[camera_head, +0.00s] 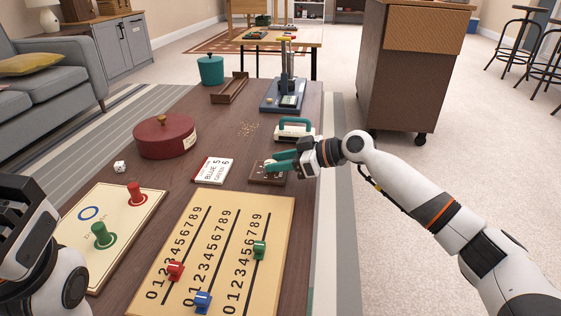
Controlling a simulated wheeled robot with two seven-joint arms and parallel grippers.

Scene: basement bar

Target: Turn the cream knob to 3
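A small dark brown panel (259,178) lies on the table, right of the white card. A small cream patch, apparently the cream knob (270,162), shows on it at the fingertips; its pointer and most of the scale are hidden or too small to read. My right gripper (274,162) reaches in from the right with its teal fingers low over the panel, at the knob. I cannot tell whether the fingers touch or grip it. My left gripper (22,213) is at the left edge, dark and partly cut off, away from the panel; its opening is unclear.
A slider board (275,209) with red, blue and green sliders lies in front. A peg board (130,225), white card (213,171), red round box (165,137) and teal-handled device (295,130) surround the panel. A scale-like device (283,97) stands behind.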

